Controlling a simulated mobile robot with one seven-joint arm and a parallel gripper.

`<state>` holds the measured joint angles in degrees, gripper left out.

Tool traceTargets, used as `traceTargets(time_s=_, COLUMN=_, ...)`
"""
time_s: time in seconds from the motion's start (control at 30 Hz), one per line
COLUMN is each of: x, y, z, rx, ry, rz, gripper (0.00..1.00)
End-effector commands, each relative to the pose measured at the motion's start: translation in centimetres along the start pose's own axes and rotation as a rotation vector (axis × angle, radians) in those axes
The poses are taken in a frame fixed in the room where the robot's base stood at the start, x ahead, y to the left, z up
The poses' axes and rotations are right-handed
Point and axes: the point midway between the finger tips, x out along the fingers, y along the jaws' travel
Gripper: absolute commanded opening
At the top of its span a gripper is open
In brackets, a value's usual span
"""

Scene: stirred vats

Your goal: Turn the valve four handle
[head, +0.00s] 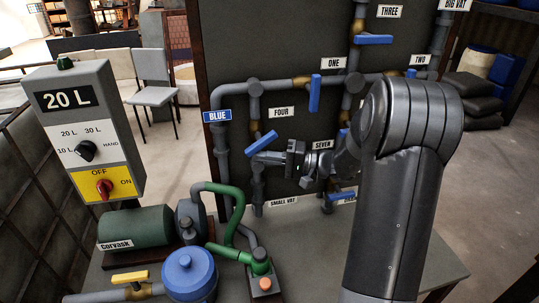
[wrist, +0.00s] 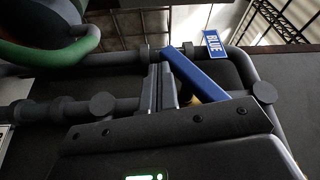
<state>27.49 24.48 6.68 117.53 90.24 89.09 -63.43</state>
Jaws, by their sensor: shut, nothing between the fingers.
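The valve four handle (head: 262,142) is a blue lever on the pipe below the FOUR label (head: 281,112). It is tilted, its right end higher in the head view. My gripper (head: 264,158) is shut and empty, with its fingers pointing left just below the lever. In the wrist view the blue lever (wrist: 197,76) slants close beside the right side of my shut fingers (wrist: 162,82). I cannot tell whether they touch. Part of the brass valve body is hidden behind the lever in the wrist view.
Other blue levers sit nearby: valve one (head: 314,92), valve three (head: 373,39), valve two (head: 421,72) and one low down (head: 341,196). Grey pipes run around the handle on the dark panel.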

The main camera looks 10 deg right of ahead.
Motion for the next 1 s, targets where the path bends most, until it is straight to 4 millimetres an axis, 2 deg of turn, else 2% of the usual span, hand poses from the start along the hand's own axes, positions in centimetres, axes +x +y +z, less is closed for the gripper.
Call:
traceTargets(time_s=0.27, x=0.9, y=0.0, z=0.4, rx=-0.005, ry=-0.003, rz=0.01, gripper=0.0)
traceTargets(time_s=0.43, x=1.2, y=0.1, z=0.5, rx=0.032, ry=0.015, rz=-0.074, gripper=0.0)
traceTargets(time_s=1.0, x=1.4, y=0.0, z=0.6, rx=0.045, ry=0.023, rz=-0.109, gripper=0.0)
